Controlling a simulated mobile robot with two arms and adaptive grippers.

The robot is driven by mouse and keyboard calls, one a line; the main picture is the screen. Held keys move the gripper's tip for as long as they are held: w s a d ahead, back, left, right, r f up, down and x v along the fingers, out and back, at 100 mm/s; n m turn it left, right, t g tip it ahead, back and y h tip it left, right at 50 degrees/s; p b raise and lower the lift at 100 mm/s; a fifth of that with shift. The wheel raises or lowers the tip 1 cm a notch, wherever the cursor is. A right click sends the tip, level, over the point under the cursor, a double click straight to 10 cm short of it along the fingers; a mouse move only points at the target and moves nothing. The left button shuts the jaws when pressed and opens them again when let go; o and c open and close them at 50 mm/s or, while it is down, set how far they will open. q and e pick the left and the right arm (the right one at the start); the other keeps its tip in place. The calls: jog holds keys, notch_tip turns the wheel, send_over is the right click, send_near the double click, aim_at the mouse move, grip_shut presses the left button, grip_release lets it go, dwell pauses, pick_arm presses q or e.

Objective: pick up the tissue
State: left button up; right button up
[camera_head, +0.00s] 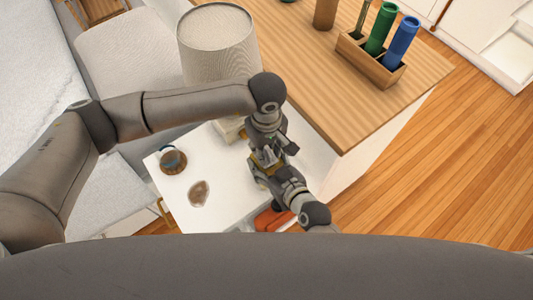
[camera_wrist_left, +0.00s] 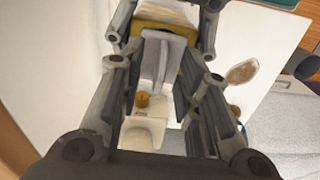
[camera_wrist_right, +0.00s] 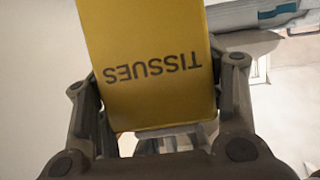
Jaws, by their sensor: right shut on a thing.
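The tissue is a yellow pack marked "TISSUES" (camera_wrist_right: 150,65), held between the fingers of my right gripper (camera_wrist_right: 160,95) in the right wrist view. In the head view the pack (camera_head: 263,161) is mostly hidden by both grippers, over the right side of the white table (camera_head: 226,200). My right gripper comes from the lower right. My left gripper (camera_head: 268,148) reaches down from above beside the pack. In the left wrist view, its fingers (camera_wrist_left: 168,20) are spread wide with part of the yellow pack (camera_wrist_left: 150,30) between or just beyond them; contact is unclear.
A red-orange object (camera_head: 275,219) lies below. A wooden top (camera_head: 340,115) at right bears a holder (camera_head: 365,64) with green and blue tubes.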

aim_at(266, 149)
pick_arm(q)
jog(key=shift+f, duration=0.4)
jog(key=shift+c, duration=0.3)
grip_shut()
jog(key=shift+r, duration=0.1)
notch_tip(266, 149, up, 10)
jog(key=shift+f, duration=0.1)
